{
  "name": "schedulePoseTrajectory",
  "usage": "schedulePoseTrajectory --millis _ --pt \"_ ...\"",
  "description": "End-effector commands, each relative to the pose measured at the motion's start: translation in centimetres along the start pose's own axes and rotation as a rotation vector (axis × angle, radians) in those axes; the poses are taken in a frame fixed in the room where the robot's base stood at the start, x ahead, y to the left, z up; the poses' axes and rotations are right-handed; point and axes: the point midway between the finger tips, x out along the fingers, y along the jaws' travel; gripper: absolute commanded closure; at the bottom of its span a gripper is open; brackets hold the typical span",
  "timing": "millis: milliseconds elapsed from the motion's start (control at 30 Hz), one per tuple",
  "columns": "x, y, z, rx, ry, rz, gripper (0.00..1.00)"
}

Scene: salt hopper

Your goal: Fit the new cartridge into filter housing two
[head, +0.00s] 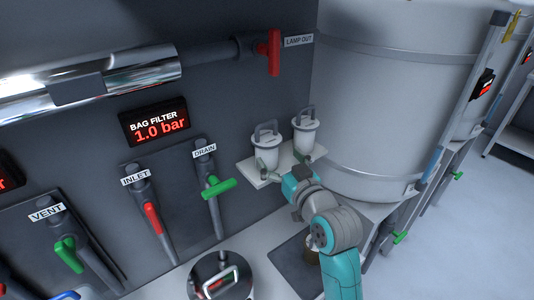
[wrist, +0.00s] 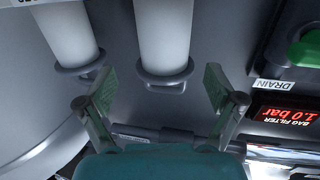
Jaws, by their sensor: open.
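Two white cartridges with grey handles stand upright on a small white shelf on the wall in the head view: a left one (head: 265,153) and a right one (head: 304,136). In the wrist view, two white cylinders with grey loop ends show, one (wrist: 164,35) between my fingers' line and one (wrist: 68,35) to the left. My gripper (wrist: 158,93) is open and empty, its fingers spread to either side of the middle cylinder's loop end; I cannot tell if they touch it.
A round lid with a handle (head: 222,282) sits on the counter below. The drain valve's green handle (head: 219,187) and the inlet valve's red handle (head: 153,219) stick out left of the shelf (head: 256,177). A large pale tank (head: 385,100) stands close on the right.

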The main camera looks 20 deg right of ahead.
Motion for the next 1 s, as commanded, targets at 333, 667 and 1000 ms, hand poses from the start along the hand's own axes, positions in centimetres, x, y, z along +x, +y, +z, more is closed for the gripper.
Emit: schedulePoseTrajectory --millis 333,667,1000 --pt "3.0 -0.5 0.0 0.0 0.0 -0.002 0.07" --pt "6.2 -0.6 0.1 0.001 0.0 -0.001 0.07" --pt "6.2 -0.6 0.1 0.0 0.0 0.0 0.4"
